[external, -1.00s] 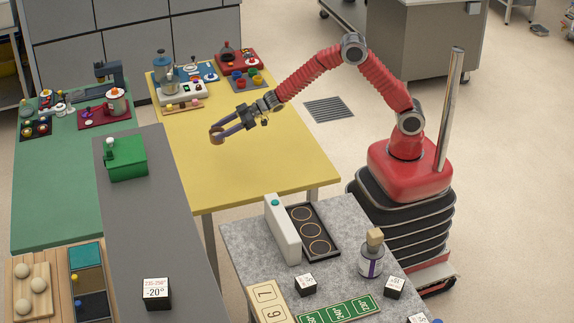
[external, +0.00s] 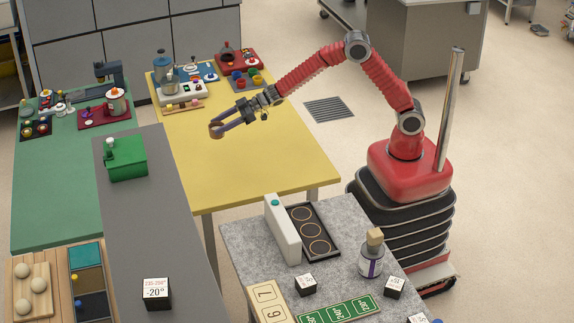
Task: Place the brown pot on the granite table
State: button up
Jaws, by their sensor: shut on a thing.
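The brown pot (external: 216,131) is small and sits at the tip of my gripper (external: 224,124). My gripper is shut on it and holds it over the yellow table; the height above that table is hard to tell. The granite table (external: 246,238) is grey and speckled, in the front middle, nearer the camera than the pot and to its right. My fingers hide part of the pot.
On the granite table are a black tray with three rings (external: 314,231), a white upright block (external: 283,230), a corked bottle (external: 371,255), white cubes and number boards. The yellow table (external: 270,170) is clear in front. A grey counter (external: 165,215) bears a green box (external: 126,158).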

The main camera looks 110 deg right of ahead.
notch_tip(320, 180, up, 3)
jog(key=shift+a+f, duration=0.1)
jog(key=shift+a, duration=0.05)
jog(key=s+a+n+g+y, duration=0.2)
jog(key=a+n+y, duration=0.65)
jog(key=a, duration=2.25)
jog(key=s+a+n+g+y, duration=0.2)
jog(key=s+a, duration=0.3)
jog(key=a, duration=0.3)
jog(key=s+a+n+g+y, duration=0.25)
jog(key=s+a, duration=0.25)
jog(key=a, duration=0.4)
jog(key=s+a+n+g+y, duration=0.1)
jog(key=s+a+n+g, duration=0.35)
jog(key=s+a, duration=0.5)
jog(key=s+a+n+g, duration=0.3)
jog(key=s+a+g, duration=0.3)
jog(key=s, duration=0.7)
jog(key=shift+t, duration=0.6)
jog(key=f, duration=0.5)
jog(key=shift+w+a+f, duration=0.2)
jog(key=shift+a+f, duration=0.05)
